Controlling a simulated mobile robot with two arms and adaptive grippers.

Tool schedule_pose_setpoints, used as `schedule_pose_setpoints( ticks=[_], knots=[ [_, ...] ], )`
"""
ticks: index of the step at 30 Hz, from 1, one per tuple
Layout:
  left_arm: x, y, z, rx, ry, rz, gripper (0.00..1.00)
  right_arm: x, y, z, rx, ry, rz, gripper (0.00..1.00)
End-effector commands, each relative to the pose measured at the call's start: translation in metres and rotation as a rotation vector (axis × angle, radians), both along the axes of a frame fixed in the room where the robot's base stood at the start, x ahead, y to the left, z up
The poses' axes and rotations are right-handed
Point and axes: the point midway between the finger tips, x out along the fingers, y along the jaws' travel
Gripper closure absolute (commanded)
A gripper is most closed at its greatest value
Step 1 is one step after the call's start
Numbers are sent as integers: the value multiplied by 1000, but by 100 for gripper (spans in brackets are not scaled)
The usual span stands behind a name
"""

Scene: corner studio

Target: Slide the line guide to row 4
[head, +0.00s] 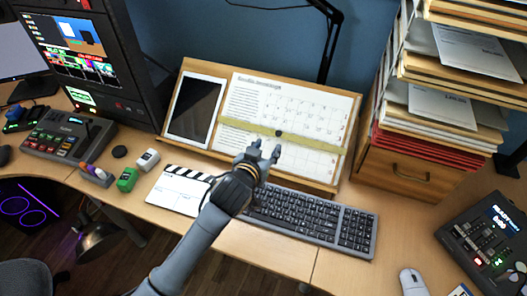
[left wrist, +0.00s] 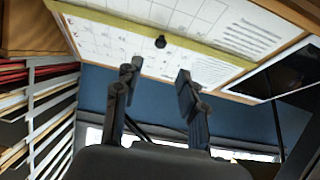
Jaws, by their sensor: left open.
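The line guide (head: 312,142) is a yellow-green bar lying across the printed page (head: 300,105) on the slanted wooden stand. It has a small black knob (head: 278,133) near its middle. The bar crosses the lower half of the page's grid; I cannot read row numbers. My left gripper (head: 265,149) is open and empty, just below the knob in the head view. In the left wrist view the fingers of the gripper (left wrist: 158,76) are spread, with the knob (left wrist: 160,42) beyond the tips, roughly between them and apart from both. My right gripper is not in view.
A tablet (head: 195,109) leans on the stand left of the page. A keyboard (head: 305,215) and a clapperboard (head: 180,188) lie in front of the stand. Stacked papers and folders (head: 440,110) rise on the right. A lamp arm (head: 328,40) stands behind.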

Motion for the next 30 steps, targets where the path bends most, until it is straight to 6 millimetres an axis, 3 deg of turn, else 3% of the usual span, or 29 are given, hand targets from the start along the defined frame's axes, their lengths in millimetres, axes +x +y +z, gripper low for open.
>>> schedule_pose_setpoints(
  ticks=[6,24,28,30],
  knots=[
    [-17,6,7,0,0,0,59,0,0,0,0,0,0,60],
    [-21,8,7,1,7,4,59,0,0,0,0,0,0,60],
    [-41,28,-12,15,88,39,59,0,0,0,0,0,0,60],
    [-66,51,-31,35,178,74,59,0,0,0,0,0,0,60]
  ],
)
